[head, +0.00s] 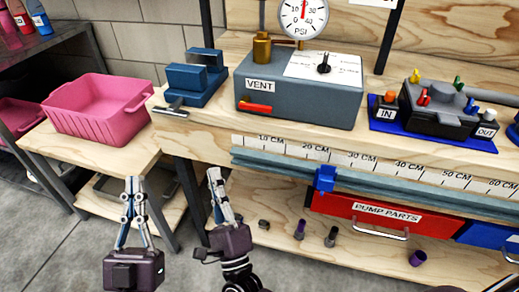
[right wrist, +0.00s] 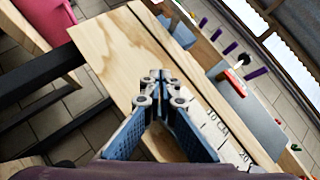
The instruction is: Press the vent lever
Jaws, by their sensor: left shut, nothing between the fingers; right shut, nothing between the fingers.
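The vent lever (head: 255,107) is a red handle on the front of a grey-blue box (head: 310,108), below a VENT label. It also shows in the right wrist view (right wrist: 236,83), right of the fingers. My left gripper (head: 135,180) is shut and empty, in front of the low side table. My right gripper (head: 214,172) is shut and empty, below and left of the lever, near the bench's front edge. Its closed fingertips also show in the right wrist view (right wrist: 155,76). It is clearly apart from the lever.
A pressure gauge (head: 304,17) stands above the box. A blue vise (head: 194,78) sits left of it, and a pink bin (head: 98,106) stands on the side table. A black pump assembly (head: 438,105) lies on a blue mat. A PUMP PARTS drawer (head: 384,217) is below.

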